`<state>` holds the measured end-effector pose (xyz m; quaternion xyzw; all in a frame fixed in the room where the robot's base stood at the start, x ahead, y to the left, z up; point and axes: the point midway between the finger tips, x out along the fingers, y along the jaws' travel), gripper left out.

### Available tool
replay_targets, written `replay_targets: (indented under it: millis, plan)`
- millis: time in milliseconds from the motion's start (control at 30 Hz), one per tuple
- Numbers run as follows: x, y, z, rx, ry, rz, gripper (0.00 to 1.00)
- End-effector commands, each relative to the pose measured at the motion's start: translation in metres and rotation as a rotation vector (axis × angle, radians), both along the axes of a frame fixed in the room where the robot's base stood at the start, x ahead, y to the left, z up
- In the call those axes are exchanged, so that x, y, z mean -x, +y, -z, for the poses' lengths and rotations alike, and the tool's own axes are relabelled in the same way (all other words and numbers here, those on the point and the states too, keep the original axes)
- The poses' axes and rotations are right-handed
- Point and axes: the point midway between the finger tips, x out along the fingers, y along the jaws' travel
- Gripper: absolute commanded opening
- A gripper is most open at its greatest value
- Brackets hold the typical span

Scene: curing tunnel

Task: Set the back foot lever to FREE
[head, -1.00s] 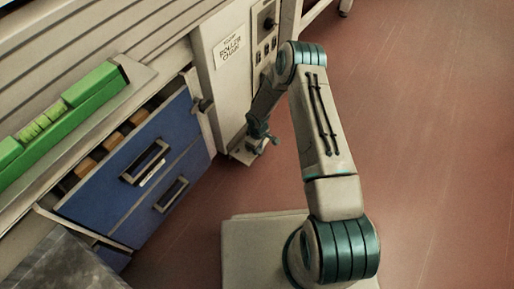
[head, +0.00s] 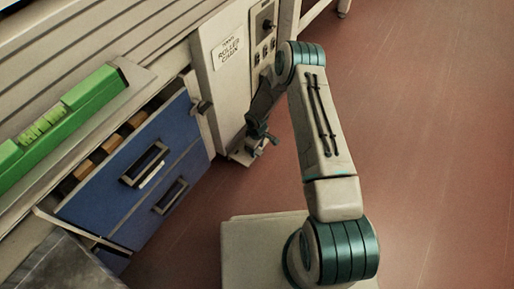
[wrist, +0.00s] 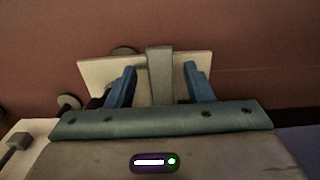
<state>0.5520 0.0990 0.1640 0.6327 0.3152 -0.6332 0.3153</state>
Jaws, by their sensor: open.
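In the wrist view a grey upright bar (wrist: 159,72), which looks like the foot lever, stands in front of a cream plate (wrist: 98,72). My gripper (wrist: 165,70) is open, with one blue finger on each side of the bar and a gap to it on both sides. I see no FREE marking. In the head view my gripper (head: 262,138) is low at the foot of the cream cabinet, by a small pale base plate (head: 241,157). The lever itself is not clear there.
The cream cabinet (head: 228,85) carries a roller chain label and switches. A blue drawer unit (head: 125,185) stands left, its upper drawer partly open. Another small grey lever (wrist: 17,147) shows at the wrist view's left. Red floor is clear right.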

Motion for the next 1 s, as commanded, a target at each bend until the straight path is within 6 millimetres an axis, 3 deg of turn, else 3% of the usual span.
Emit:
replay_targets:
  millis: [500,700,1000]
  plan:
    - [-0.001,-0.001,-0.110,0.000,-0.002,0.000,0.47]
    - [-0.001,0.000,-0.130,0.000,-0.001,0.000,0.47]
    - [0.000,0.000,-0.133,0.000,-0.001,0.000,0.47]
